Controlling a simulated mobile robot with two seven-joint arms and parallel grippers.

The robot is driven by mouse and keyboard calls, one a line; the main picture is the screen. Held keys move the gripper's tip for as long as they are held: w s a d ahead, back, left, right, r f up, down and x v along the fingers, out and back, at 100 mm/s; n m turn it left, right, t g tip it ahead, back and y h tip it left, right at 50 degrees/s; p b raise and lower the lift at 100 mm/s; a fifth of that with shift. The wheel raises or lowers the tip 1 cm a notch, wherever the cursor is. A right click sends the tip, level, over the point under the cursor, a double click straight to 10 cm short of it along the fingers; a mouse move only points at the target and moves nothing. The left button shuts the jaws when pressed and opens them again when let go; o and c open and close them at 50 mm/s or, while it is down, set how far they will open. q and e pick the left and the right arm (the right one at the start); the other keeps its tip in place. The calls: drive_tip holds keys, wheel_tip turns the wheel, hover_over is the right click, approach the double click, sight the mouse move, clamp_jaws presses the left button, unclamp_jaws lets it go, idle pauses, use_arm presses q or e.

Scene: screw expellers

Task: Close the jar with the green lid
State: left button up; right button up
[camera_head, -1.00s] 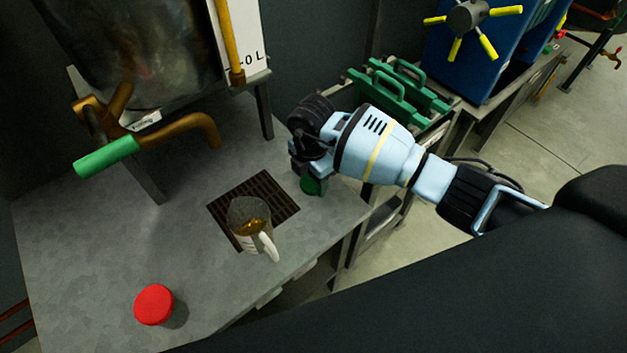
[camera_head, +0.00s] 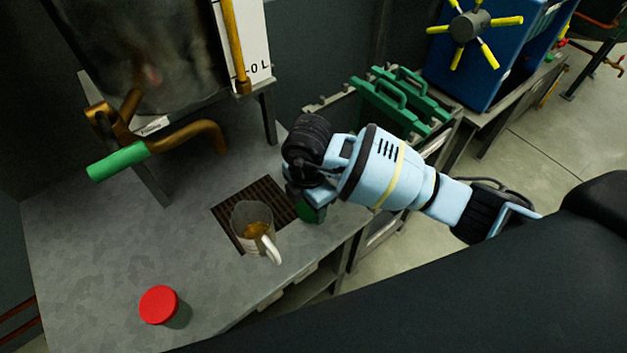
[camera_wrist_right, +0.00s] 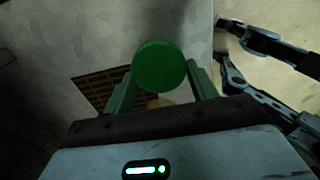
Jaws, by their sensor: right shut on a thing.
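My right gripper (camera_head: 306,203) is shut on a round green lid (camera_head: 313,213), over the bench just right of the grate. In the right wrist view the green lid (camera_wrist_right: 159,66) sits between the two green fingers, its flat face toward the camera. A jug-like cup (camera_head: 252,224) with a white handle and brownish-yellow contents stands upright on the grate. I cannot tell whether it is the jar, nor whether anything lies under the lid. A yellowish patch (camera_wrist_right: 153,102) shows just below the lid in the wrist view. My left gripper is not in view.
A red lid (camera_head: 158,305) sits at the front left of the bench (camera_head: 100,250). A tank's brown tap with a green handle (camera_head: 118,161) overhangs the back left. Green handled parts (camera_head: 400,100) stand behind my right arm. The bench is clear around the red lid.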

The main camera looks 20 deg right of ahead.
drive_tip(key=s+a, duration=0.1)
drive_tip(key=s, duration=0.1)
drive_tip(key=s+a, duration=0.1)
drive_tip(key=s, duration=0.1)
drive_tip(key=s+a, duration=0.1)
drive_tip(key=s, duration=0.1)
drive_tip(key=shift+r, duration=0.3)
drive_tip(key=shift+s+a, duration=0.2)
drive_tip(key=shift+s, duration=0.35)
